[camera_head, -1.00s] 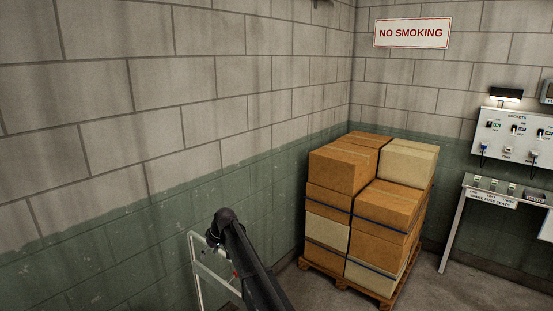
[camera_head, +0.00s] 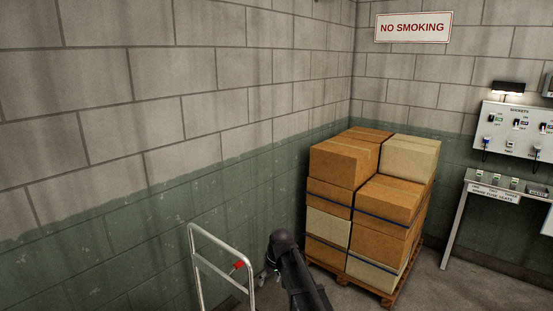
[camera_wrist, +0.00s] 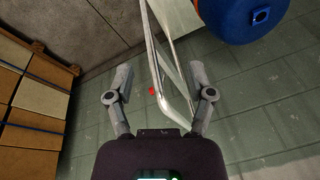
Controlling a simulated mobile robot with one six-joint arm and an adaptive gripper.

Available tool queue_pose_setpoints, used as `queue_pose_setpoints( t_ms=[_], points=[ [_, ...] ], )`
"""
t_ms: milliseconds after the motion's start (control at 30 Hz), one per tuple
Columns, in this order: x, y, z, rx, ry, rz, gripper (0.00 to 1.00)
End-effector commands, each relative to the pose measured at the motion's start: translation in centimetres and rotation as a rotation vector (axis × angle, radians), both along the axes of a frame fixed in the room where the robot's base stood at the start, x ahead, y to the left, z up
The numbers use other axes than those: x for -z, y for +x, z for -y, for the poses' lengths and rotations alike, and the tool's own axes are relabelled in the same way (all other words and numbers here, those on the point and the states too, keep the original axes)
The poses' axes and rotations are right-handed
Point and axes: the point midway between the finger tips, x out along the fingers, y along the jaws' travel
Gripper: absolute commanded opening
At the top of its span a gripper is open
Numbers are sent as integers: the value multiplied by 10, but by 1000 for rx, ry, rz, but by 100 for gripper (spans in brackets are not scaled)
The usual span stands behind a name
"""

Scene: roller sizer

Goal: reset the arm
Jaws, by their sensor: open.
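My arm (camera_head: 294,272) shows in the head view at the bottom centre as a dark jointed link, just left of the pallet of boxes. My gripper (camera_wrist: 160,83) shows in the wrist view with its two grey fingers spread wide apart. Nothing is held between the fingers. A metal frame (camera_wrist: 164,60) with a red part passes behind the gap between them, close to the right finger in the picture. I cannot tell how far the frame is from the fingers.
The metal frame also stands at the wall in the head view (camera_head: 196,265). Boxes (camera_head: 338,165) are stacked on a wooden pallet (camera_head: 395,292). A blue rounded object (camera_wrist: 240,14) is at the wrist view's top right. A socket panel (camera_head: 515,128) and bench (camera_head: 505,187) are right.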

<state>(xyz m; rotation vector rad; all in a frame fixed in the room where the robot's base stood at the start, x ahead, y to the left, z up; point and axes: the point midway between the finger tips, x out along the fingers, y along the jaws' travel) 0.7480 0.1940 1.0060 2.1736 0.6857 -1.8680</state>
Motion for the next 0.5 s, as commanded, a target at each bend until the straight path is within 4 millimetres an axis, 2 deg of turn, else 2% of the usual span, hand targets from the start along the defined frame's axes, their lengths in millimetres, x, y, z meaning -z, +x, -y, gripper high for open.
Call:
queue_pose_setpoints(
  t_ms=[33, 200, 400, 500],
  points=[
    [12, -27, 26, 43, -17, -12, 69],
    [31, -88, 92, 183, -77, -59, 69],
    [50, -159, 156, 345, -143, -109, 69],
    [56, -186, 176, 406, -168, -128, 69]
  ],
)
